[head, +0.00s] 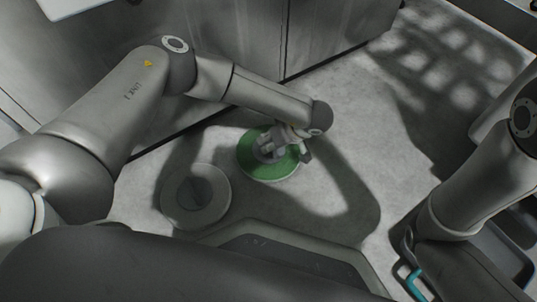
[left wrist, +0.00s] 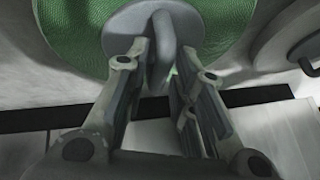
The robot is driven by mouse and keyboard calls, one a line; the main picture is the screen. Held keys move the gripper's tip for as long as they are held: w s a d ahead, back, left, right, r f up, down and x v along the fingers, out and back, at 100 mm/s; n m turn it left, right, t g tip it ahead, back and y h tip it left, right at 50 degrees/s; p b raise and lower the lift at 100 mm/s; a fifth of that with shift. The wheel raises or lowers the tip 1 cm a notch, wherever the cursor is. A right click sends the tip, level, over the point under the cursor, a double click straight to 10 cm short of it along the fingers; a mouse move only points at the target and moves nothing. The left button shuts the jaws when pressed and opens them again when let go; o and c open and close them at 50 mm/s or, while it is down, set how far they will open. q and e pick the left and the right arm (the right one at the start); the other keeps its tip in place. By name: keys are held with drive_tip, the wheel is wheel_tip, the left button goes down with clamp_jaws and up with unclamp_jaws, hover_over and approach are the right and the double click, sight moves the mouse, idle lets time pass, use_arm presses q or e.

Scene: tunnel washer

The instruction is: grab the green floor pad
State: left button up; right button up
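The green floor pad (head: 249,165) is a round disc lying on the floor in the middle of the head view. In the left wrist view, the green pad (left wrist: 75,40) fills the top, with a grey hub and an upright grey handle (left wrist: 161,45) at its centre. My left gripper (head: 268,150) is over the pad's centre. In the left wrist view, the left gripper (left wrist: 162,62) has its fingers apart, one on each side of the handle. A narrow gap seems to show beside the handle; contact is hard to tell. My right gripper is out of view.
A similar grey round pad (head: 212,207) with a central handle lies left of the green one. Metal cabinet panels (head: 325,30) stand behind. A dark tray or bin with a teal handle (head: 416,284) is at lower right. Floor right of the green pad is clear.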

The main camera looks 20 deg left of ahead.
use_arm(q)
clamp_jaws()
drive_tip(key=shift+r, duration=0.1)
idle(0.5)
